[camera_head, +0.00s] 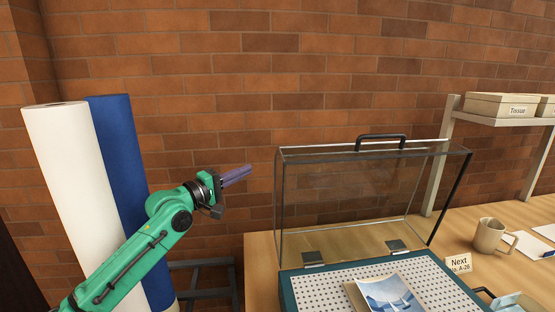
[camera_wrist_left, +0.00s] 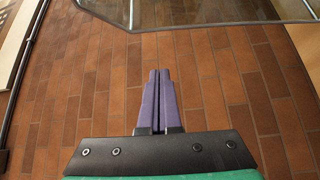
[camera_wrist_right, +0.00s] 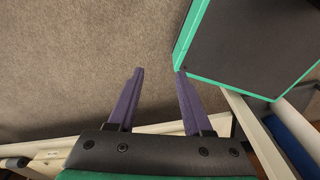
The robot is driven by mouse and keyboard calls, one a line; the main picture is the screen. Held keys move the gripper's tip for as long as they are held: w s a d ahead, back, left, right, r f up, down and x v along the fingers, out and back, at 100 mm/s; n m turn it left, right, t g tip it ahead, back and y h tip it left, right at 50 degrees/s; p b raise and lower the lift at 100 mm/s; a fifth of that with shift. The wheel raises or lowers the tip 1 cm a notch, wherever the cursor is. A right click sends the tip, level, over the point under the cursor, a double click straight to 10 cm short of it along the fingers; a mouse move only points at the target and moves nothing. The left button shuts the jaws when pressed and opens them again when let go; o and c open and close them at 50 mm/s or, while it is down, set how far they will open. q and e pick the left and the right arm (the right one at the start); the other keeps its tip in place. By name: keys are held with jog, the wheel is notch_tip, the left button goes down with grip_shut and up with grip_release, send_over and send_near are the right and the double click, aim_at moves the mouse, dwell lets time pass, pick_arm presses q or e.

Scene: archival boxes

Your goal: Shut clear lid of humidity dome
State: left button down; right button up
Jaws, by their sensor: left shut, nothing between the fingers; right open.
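The clear lid (camera_head: 345,185) of the humidity dome stands raised, open on its two hinges at the back of the teal base. A black handle (camera_head: 380,138) is on its upper edge. The base (camera_head: 400,275) has a white perforated top with a picture of sailboats (camera_head: 390,294) on it. My left gripper (camera_head: 248,169) is shut and empty, left of the lid and apart from it. In the left wrist view, the shut fingers (camera_wrist_left: 155,100) point toward the brick wall, with part of the lid (camera_wrist_left: 220,10) at the top. My right gripper (camera_wrist_right: 157,75) is open and empty, seen only in its wrist view.
A wooden table (camera_head: 262,275) carries the dome. A mug (camera_head: 490,236) and a "Next" card (camera_head: 458,264) stand to its right. A shelf with boxes (camera_head: 503,105) is at the right. White (camera_head: 70,180) and blue (camera_head: 120,150) rolls stand at the left.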

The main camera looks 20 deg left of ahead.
pick_arm(q)
jog(key=d+r+p+x, duration=0.1)
jog(key=r+p+x, duration=0.1)
jog(key=p+x, duration=0.5)
jog(key=shift+s+d+f+p, duration=0.2)
jog(key=shift+s+d+p, duration=0.1)
jog(key=shift+s+d, duration=0.25)
jog(key=shift+s+d+f+p, duration=0.25)
jog(key=shift+s+d, duration=0.15)
jog(key=shift+d, duration=0.2)
pick_arm(e)
notch_tip(320, 180, up, 8)
jog(key=s, duration=0.2)
jog(key=shift+w, duration=0.2)
